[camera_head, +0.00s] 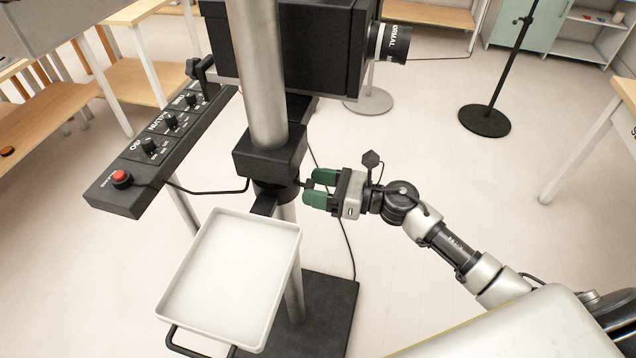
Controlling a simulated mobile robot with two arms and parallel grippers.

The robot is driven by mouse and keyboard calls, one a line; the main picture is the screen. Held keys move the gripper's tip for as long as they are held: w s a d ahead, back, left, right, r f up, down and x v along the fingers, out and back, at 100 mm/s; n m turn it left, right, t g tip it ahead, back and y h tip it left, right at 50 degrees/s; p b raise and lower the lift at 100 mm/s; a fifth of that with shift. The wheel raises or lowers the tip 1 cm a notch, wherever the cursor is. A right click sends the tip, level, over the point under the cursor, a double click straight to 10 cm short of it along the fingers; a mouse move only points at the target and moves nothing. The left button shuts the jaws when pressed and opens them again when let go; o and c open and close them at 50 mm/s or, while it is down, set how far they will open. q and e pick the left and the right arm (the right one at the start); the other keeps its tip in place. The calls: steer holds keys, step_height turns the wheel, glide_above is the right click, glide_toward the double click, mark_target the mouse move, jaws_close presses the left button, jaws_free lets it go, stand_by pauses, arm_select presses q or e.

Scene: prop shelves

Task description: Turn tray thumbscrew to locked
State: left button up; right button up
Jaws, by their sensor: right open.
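The white tray (232,272) sits on a bracket that joins a dark collar (270,188) on the silver pole. A small dark thumbscrew (307,184) sticks out from the right side of the collar. My right gripper (309,189) comes in from the right, with its green fingers open and pointing left at the collar. The thumbscrew lies between the fingertips; I cannot tell whether either finger touches it. Its lock marking, if any, is too small to read. My left gripper is not in view.
A black block (270,152) sits on the pole just above the collar, and a large black projector-like box (305,45) above that. A control bar (160,145) with knobs and a red button (122,178) extends left. A thin cable hangs beside the pole.

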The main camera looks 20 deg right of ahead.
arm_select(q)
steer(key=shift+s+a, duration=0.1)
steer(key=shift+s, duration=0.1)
arm_select(e)
steer(key=shift+c, duration=1.1)
steer(key=c, duration=0.7)
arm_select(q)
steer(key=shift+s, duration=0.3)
